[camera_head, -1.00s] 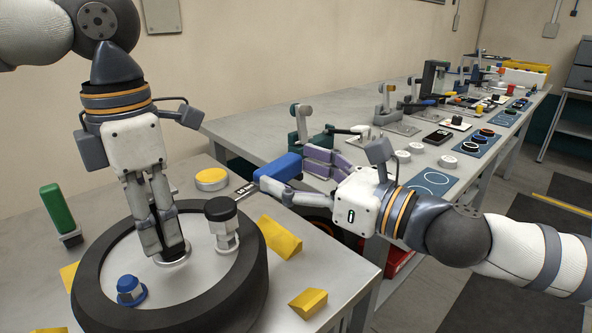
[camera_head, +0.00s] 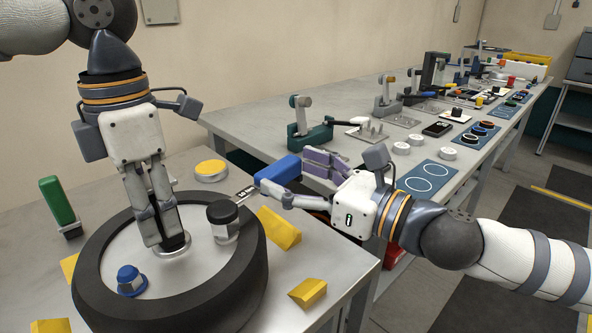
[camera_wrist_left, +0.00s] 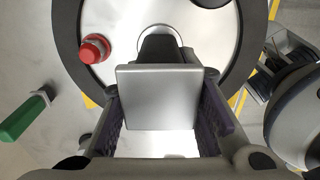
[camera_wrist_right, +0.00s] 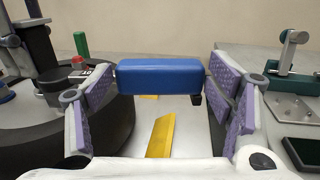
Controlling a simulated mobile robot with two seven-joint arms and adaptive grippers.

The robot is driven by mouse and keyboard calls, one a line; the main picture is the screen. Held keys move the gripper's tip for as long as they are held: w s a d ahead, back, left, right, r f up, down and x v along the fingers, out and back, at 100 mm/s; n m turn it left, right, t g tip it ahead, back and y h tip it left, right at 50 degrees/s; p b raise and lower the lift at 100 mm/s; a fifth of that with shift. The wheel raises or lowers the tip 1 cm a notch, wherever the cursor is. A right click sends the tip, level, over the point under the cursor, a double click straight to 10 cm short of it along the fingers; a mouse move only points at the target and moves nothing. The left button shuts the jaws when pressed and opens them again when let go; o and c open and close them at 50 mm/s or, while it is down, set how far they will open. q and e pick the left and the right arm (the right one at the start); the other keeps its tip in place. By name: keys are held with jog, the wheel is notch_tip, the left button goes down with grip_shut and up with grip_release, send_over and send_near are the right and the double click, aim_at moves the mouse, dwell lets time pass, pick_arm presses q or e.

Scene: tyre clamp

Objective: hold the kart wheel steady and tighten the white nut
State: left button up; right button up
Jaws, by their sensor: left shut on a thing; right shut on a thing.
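The kart wheel (camera_head: 253,270) lies flat on the near table, a black tyre around a silver disc. My left gripper (camera_head: 168,240) points down at its centre, shut on the hub grip; a grey block-like face (camera_wrist_left: 158,97) shows between its fingers in the left wrist view. My right gripper (camera_head: 293,178) is shut on the blue handle (camera_head: 277,167) of a wrench. Its short labelled shaft (camera_head: 246,191) leads left to a black head (camera_head: 222,212) over the white nut (camera_head: 226,234), whose upper part is hidden. A blue nut (camera_head: 131,279) and a red nut (camera_wrist_left: 95,48) also stand on the disc.
Yellow wedges (camera_head: 279,229) and a yellow round button (camera_head: 211,170) surround the wheel. A green-handled tool (camera_head: 60,203) stands at the left. A long bench (camera_head: 350,100) with clamps lies behind my right gripper.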

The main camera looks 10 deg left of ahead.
jog(key=shift+f, duration=0.35)
jog(key=shift+s+d+m+t+h, duration=0.4)
jog(key=shift+m+t+h, duration=0.1)
jog(key=shift+t, duration=0.15)
jog(key=shift+s+d+m+t+h, duration=0.25)
jog(key=shift+s+m+t+h, duration=0.2)
jog(key=shift+t, duration=0.2)
dwell(0.4)
jog(key=shift+s+d+m+t+h, duration=0.25)
jog(key=shift+s+m+t+h, duration=0.2)
jog(key=shift+m+t+h, duration=0.15)
jog(key=shift+s+d+m+t+h, duration=0.2)
jog(key=shift+s+m+t+h, duration=0.25)
jog(key=shift+t+h, duration=0.1)
dwell(0.7)
jog(key=shift+s+d+m+t+h, duration=0.2)
jog(key=shift+s+m+t+h, duration=0.55)
jog(key=shift+h, duration=0.25)
jog(key=shift+s+d+m+t+h, duration=0.2)
jog(key=shift+s+m+t+h, duration=0.3)
jog(key=shift+s+m+h, duration=0.4)
dwell(0.9)
